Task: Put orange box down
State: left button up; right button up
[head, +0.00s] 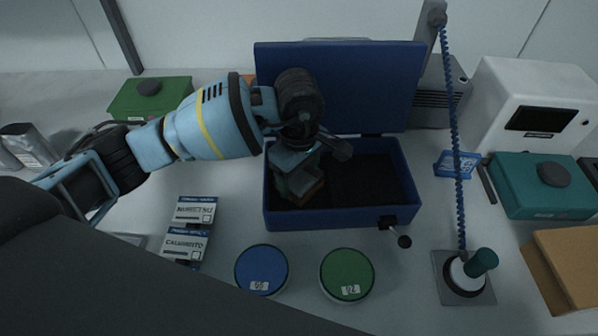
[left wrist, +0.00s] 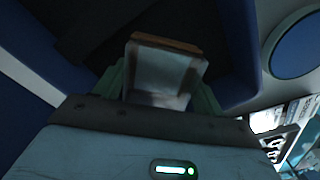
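My left gripper (head: 296,178) points down inside the left part of an open blue case (head: 344,218). It is shut on a small orange-brown box (head: 306,193), of which only an edge shows below the fingers in the head view. In the left wrist view the box (left wrist: 165,43) sits between the two greenish fingers, with its pale grey face towards the camera and its orange-brown edge at the far end. The gripper hides most of the box, and I cannot tell whether it touches the case floor. My right gripper is not in view.
The case's raised lid (head: 375,85) stands behind the arm. A blue round tin (head: 261,263) and a green one (head: 346,268) stand in front. The case's right half is empty.

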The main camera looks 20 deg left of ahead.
pick_arm(q)
jog(key=o, duration=0.4)
notch_tip(320, 180, up, 12)
jog(key=shift+r, duration=0.2)
dwell(0.4)
